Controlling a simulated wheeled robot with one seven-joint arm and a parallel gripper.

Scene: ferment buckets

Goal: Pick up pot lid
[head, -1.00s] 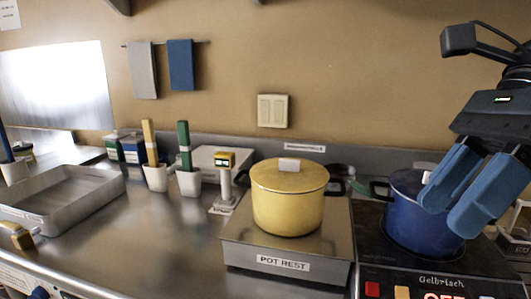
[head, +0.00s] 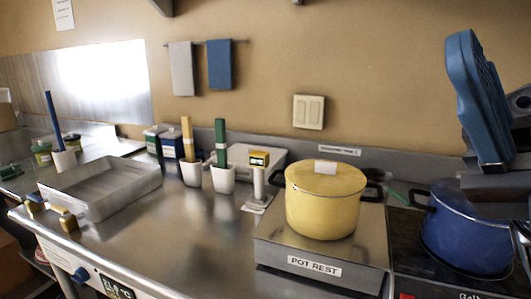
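A yellow pot (head: 322,212) stands on the raised metal stand labelled POT REST (head: 290,245). Its yellow lid (head: 300,177) lies on top, with a pale block-shaped knob (head: 326,167). A dark blue pot (head: 455,238) stands on the black cooktop at the right. Its top is partly hidden behind my arm, and I cannot make out its lid clearly. My gripper (head: 478,90) is at the upper right, above the blue pot and apart from both pots. Its blue fingers point up and overlap in this view, so the gap between them is unclear. I see nothing held.
A metal tray (head: 105,204) stands at the left. White cups (head: 222,180) holding tall handles, small jars (head: 170,145) and a yellow-topped device (head: 259,160) stand along the back. The counter's middle front is clear. Towels (head: 219,64) hang on the wall.

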